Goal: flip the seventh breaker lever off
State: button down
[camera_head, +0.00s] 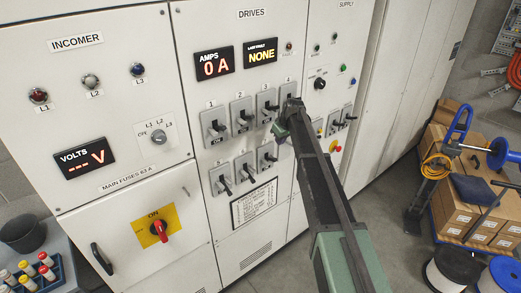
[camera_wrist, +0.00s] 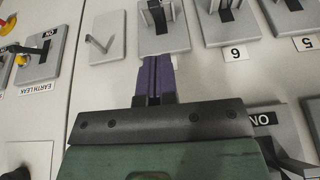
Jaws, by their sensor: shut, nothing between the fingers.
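The seventh breaker (camera_head: 267,157) is the rightmost of the lower row on the DRIVES panel, a grey plate with a dark lever. Its plate also shows at the top middle of the wrist view (camera_wrist: 178,41), with the black lever at the picture's top edge. My gripper (camera_wrist: 153,60) has its purple fingers shut and empty. The fingertips lie at the edge of the seventh breaker's plate, apart from the lever; whether they touch the plate I cannot tell. In the head view my gripper (camera_head: 282,141) is just above that breaker. The seventh label is hidden.
The sixth breaker (camera_wrist: 233,28) and fifth breaker (camera_wrist: 294,14) stand beside it in the wrist view. An upper-row breaker (camera_wrist: 285,134) is close to my gripper's body. A grey plate (camera_wrist: 108,27) with a thin metal part and the earth-leak switch (camera_wrist: 37,60) lie to the left.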

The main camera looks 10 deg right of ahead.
aim_at(272, 159)
jog(key=b+x, duration=0.9)
jog(key=x, duration=0.1)
jog(key=shift+s+d+f+b, duration=0.1)
jog(key=shift+s+d+b, duration=0.1)
jog(key=shift+s+b, duration=0.1)
jog(key=shift+a, duration=0.1)
